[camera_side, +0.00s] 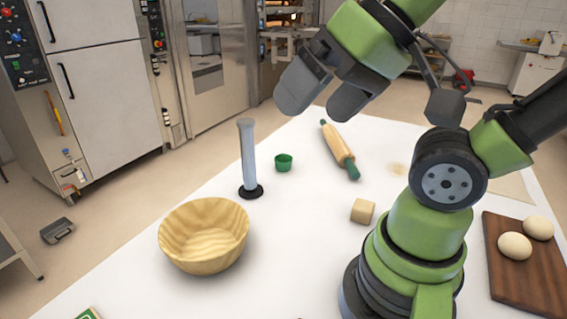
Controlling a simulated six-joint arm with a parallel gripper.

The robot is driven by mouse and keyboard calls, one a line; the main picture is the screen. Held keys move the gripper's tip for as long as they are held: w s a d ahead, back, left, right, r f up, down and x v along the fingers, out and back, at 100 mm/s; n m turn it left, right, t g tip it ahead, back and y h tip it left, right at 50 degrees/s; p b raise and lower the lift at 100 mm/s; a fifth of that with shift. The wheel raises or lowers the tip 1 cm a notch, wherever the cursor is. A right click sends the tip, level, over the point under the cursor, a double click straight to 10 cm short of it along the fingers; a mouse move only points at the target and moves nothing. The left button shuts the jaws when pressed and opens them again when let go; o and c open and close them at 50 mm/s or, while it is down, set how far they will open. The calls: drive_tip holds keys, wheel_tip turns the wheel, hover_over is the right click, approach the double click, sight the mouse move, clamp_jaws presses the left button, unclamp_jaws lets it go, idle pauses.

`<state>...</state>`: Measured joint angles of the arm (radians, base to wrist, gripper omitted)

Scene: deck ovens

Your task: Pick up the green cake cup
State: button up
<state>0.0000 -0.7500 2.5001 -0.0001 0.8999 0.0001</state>
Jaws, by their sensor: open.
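The green cake cup (284,162) is a small dark green cup standing upright on the white table. It is between a grey post and a rolling pin. My gripper (322,106) is open and empty, raised above the table. In the picture it appears above the cup and slightly to its right. Its two grey fingers point down and left, apart from the cup. Nothing hides the cup.
A grey post (248,155) on a black base stands close left of the cup. A rolling pin (339,148) lies right of it. A wooden bowl (204,235), a small beige block (362,211) and a dark board (522,275) with dough balls are nearer.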

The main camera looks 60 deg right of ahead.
drive_tip(key=shift+c, duration=0.3)
drive_tip(key=shift+c, duration=0.6)
drive_tip(key=shift+r, duration=0.1)
